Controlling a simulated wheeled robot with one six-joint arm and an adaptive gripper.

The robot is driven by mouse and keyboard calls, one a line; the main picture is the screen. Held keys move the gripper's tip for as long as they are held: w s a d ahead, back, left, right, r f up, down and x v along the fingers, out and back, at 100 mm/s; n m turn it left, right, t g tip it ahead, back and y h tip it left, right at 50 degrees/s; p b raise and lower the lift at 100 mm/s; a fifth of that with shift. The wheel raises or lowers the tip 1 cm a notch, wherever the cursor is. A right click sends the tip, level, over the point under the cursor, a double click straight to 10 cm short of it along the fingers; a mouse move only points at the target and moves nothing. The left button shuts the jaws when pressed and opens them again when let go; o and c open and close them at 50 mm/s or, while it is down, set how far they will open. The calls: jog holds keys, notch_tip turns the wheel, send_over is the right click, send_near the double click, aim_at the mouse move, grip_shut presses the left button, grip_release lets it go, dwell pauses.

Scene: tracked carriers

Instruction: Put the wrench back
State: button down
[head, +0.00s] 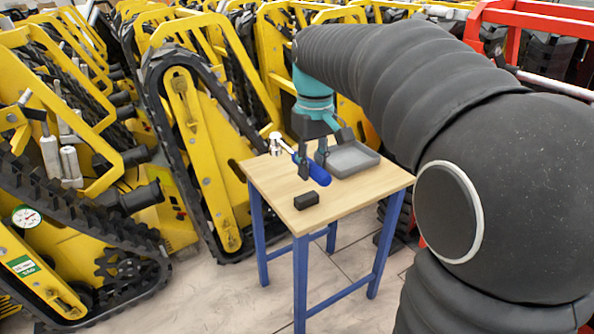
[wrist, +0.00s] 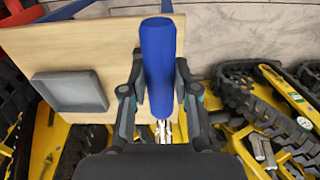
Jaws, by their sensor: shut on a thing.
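The wrench has a thick blue handle (head: 318,172) and a silver head (head: 277,143). My gripper (head: 313,163) is shut on its blue handle above the wooden table. In the wrist view, the handle (wrist: 158,55) lies lengthwise between the two fingers of my gripper (wrist: 160,80). The silver part (wrist: 162,131) points toward my palm and is partly hidden there. A shallow grey tray (head: 352,158) lies on the table just right of the gripper and looks empty. It also shows in the wrist view (wrist: 70,92), left of the fingers.
The wooden table (head: 345,201) has blue legs. A small black block (head: 306,200) sits near its front edge, in front of the gripper. Yellow tracked carriers (head: 190,140) stand close to the left and behind. A red frame (head: 530,22) is at the back right.

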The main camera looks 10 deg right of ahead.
jog(key=w+f, duration=0.2)
jog(key=w, duration=0.1)
jog(key=w+f, duration=0.2)
jog(key=w, duration=0.1)
jog(key=w+f, duration=0.2)
jog(key=w, duration=0.2)
jog(key=shift+a, duration=0.35)
jog(key=shift+f, duration=2.05)
jog(key=c, duration=0.9)
grip_release()
